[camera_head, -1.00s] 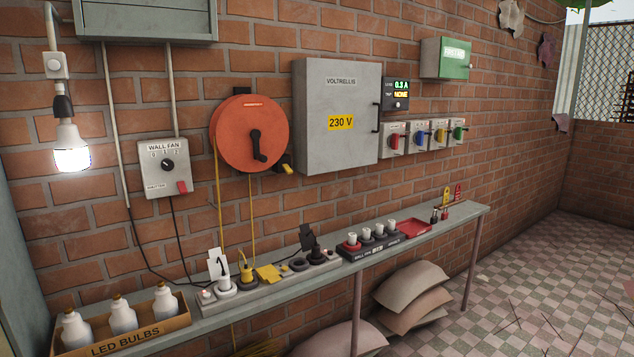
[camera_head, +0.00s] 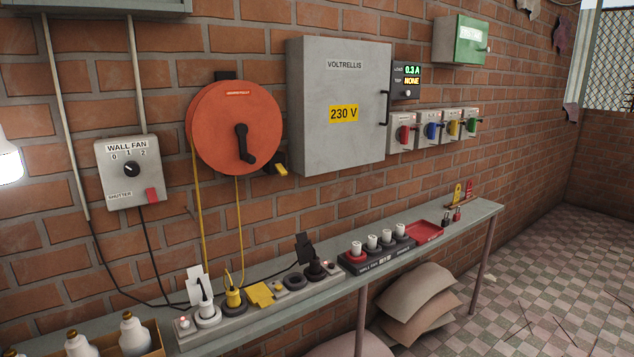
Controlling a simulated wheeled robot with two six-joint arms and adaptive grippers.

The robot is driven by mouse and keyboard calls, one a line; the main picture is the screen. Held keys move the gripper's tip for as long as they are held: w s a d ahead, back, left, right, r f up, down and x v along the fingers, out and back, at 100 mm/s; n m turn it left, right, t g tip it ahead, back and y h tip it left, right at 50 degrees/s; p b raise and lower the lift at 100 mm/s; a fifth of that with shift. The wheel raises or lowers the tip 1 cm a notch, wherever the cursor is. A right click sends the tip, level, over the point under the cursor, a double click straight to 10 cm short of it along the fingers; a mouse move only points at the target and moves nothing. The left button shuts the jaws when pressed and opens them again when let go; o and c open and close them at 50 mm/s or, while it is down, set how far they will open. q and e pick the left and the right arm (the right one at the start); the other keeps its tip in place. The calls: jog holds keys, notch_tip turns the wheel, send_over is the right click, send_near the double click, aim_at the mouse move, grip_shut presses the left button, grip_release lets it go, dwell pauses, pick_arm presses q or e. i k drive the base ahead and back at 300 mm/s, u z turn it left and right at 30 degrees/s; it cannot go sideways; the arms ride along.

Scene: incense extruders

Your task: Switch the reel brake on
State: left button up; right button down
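The orange cable reel (camera_head: 226,120) hangs on the brick wall, left of the grey cabinet. A black crank handle (camera_head: 242,146) sits on its face. A small lever with a yellow tip (camera_head: 281,170) sticks out at the reel's lower right edge and points down to the right; it looks like the brake, but I see no label on it. Yellow cable (camera_head: 201,215) hangs from the reel to the power strip. Neither of my grippers is in view.
A shelf (camera_head: 487,209) runs along the wall below, with a power strip (camera_head: 190,336), a fuse block (camera_head: 404,247), a red tray (camera_head: 438,232) and bulbs. The wall fan box (camera_head: 112,178) is left of the reel; the 230 V cabinet (camera_head: 310,135) is right. Sacks (camera_head: 420,293) lie below the shelf.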

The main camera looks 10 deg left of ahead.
aim_at(279, 168)
jog(key=u, duration=0.15)
jog(key=i, duration=0.6)
jog(key=u, duration=0.8)
jog(key=i, duration=0.35)
jog(key=u, duration=0.5)
